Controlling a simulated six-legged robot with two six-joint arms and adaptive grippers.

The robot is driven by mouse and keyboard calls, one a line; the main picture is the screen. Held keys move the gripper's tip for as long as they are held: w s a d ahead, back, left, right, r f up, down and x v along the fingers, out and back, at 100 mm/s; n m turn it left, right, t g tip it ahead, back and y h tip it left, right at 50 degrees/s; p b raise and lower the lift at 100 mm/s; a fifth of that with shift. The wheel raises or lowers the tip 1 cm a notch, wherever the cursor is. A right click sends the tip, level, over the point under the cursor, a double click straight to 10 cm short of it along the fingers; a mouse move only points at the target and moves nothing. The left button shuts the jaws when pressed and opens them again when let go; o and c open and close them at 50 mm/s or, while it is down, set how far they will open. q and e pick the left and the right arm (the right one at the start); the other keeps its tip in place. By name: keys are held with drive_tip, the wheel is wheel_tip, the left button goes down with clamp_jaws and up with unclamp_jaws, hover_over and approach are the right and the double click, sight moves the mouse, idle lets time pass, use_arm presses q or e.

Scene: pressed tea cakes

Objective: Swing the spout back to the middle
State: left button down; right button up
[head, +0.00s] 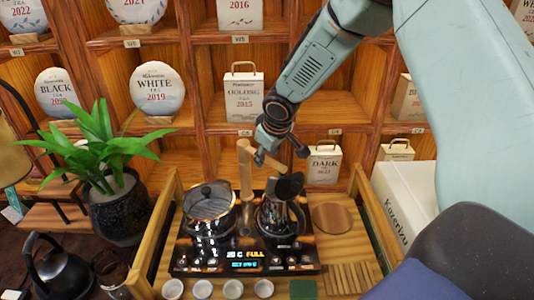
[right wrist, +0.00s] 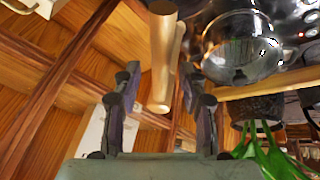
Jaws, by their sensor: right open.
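The wooden spout (head: 267,160) sits on top of an upright wooden post (head: 246,178) at the back of the tea set. It points right, toward the dark kettle (head: 281,214). My right gripper (head: 277,150) is above and close to the spout. In the right wrist view the right gripper (right wrist: 159,82) is open, with a finger on each side of a round wooden piece of the spout (right wrist: 161,65). I cannot tell whether either finger touches it. My left gripper is not in view.
A lidded glass pot (head: 209,207) stands left of the post on the black heater panel (head: 247,262). Small white cups (head: 202,289) line the front. A potted plant (head: 113,200) stands left. Shelves (head: 200,115) with tea cakes and tins rise behind.

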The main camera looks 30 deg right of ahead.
drive_tip(key=shift+d, duration=0.1)
drive_tip(key=shift+c, duration=0.9)
drive_tip(key=shift+w+a, duration=0.2)
drive_tip(key=shift+a, duration=0.1)
drive_tip(key=c, duration=0.5)
drive_tip(key=shift+s+d+f, duration=0.1)
drive_tip(key=shift+d, duration=0.15)
clamp_jaws()
drive_tip(key=shift+a, duration=0.1)
